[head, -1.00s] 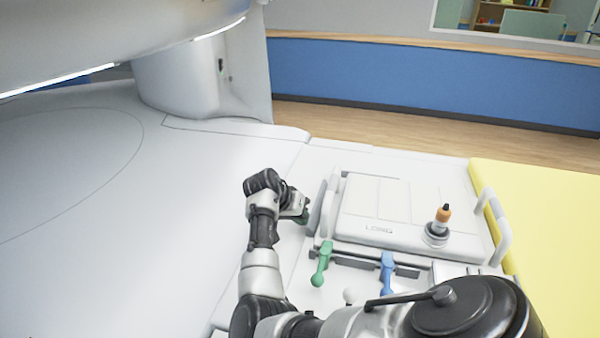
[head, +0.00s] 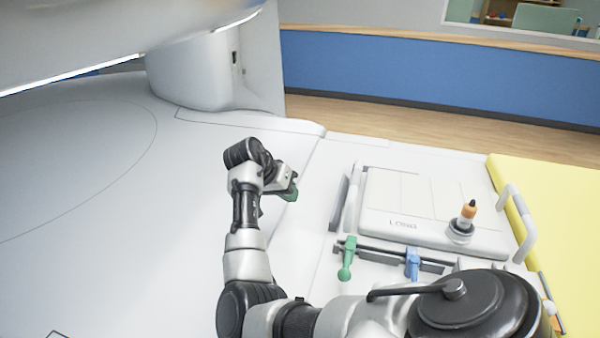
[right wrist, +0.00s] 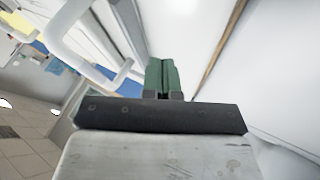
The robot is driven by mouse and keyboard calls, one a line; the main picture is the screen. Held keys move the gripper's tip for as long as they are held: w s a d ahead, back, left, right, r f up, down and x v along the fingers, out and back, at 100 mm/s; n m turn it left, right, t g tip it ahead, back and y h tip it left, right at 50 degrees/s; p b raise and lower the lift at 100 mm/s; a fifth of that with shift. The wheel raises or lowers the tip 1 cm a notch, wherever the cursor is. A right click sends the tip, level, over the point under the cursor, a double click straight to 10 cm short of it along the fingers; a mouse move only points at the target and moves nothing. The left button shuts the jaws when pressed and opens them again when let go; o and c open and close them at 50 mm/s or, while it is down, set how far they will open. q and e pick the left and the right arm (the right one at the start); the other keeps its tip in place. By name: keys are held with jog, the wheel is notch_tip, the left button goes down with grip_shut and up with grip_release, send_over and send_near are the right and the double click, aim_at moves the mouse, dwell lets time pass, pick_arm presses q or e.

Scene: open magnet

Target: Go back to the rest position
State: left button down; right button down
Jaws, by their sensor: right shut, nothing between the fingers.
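My right arm reaches in from the lower right of the head view and bends at the elbow. My right gripper (head: 291,194) is at its far end, over the white surface left of the control unit (head: 378,232). Its green fingers are shut and empty in the right wrist view (right wrist: 162,76). The gripper is apart from the unit's white side handle (head: 355,196). My left gripper is not in view.
The unit carries an orange-topped bottle (head: 468,210), a green lever (head: 347,258) and a blue lever (head: 412,262). A yellow surface (head: 550,205) lies to the right. The large white surface (head: 80,240) to the left is clear.

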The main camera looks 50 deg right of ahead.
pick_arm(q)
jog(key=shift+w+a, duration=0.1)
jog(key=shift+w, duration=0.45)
pick_arm(e)
jog(key=shift+w+a+r, duration=0.1)
jog(key=shift+a+r, duration=0.2)
jog(key=shift+r, duration=0.25)
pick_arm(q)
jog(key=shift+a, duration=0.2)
